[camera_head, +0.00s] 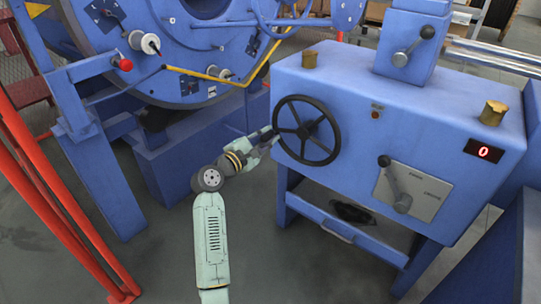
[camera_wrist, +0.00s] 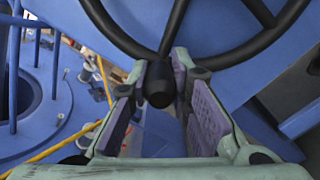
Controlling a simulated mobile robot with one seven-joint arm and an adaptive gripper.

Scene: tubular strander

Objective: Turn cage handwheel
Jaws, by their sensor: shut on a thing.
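The black cage handwheel (camera_head: 305,131) is on the left part of the front of a blue machine housing. It has a round rim and several spokes, and part of it also shows at the top of the wrist view (camera_wrist: 235,52). My gripper (camera_head: 270,134) is at the left side of the wheel. In the wrist view, my gripper's two fingers (camera_wrist: 160,72) stand on either side of the wheel's short dark handle knob (camera_wrist: 159,88), shut on it. The exact contact of the pads is partly hidden.
A lever on a plate (camera_head: 395,185) and a red display reading 0 (camera_head: 484,151) are to the right of the wheel. The blue cage machine with spools (camera_head: 145,43) stands at the left. An orange-red railing (camera_head: 35,195) is at the far left. Grey floor lies between.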

